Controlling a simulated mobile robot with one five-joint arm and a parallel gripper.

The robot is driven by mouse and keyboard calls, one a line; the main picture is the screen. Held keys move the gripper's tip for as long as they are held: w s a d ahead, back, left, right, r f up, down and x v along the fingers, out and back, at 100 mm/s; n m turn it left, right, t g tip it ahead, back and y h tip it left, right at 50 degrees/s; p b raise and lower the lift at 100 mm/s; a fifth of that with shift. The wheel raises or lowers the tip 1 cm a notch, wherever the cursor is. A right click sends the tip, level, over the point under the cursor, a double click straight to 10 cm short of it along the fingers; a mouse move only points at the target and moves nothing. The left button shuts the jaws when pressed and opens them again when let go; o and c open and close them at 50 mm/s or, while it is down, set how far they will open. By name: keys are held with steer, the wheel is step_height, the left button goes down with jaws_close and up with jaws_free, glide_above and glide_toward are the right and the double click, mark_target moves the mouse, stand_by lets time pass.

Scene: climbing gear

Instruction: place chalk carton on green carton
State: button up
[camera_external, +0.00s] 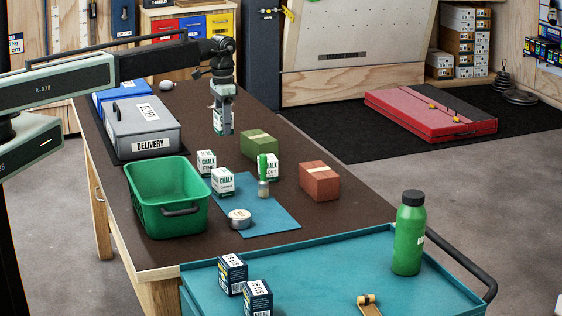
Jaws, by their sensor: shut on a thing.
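My gripper (222,99) hangs above the back part of the dark table, pointing down. It is shut on a small white and green chalk carton (219,122), partly hidden by the fingers. The green carton (260,145) lies on the table, to the right of and nearer than my gripper. Its top, with a pale band, looks clear. The held carton is apart from it.
Several chalk cartons (206,162) stand around the blue mat (274,215), with a green-handled brush (263,172) and a round tin (239,218). A red-brown carton (319,181) stands right. A green bin (166,210) and grey delivery box (152,132) stand left.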

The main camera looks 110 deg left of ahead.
glide_above(253, 141)
steer(key=shift+s+d+f+b, duration=0.1)
steer(key=shift+d+f+b, duration=0.1)
steer(key=shift+f+b, duration=0.25)
steer(key=f+b, duration=0.3)
steer(key=f, duration=0.1)
steer(key=shift+w+a+b, duration=0.2)
steer(key=shift+a+b, duration=0.05)
steer(key=shift+b, duration=0.15)
steer(key=shift+r, duration=0.2)
steer(key=shift+f, duration=0.1)
steer(key=o, duration=1.4)
steer(key=shift+o, duration=0.2)
step_height(253, 141, up, 12)
steer(key=p, duration=1.2)
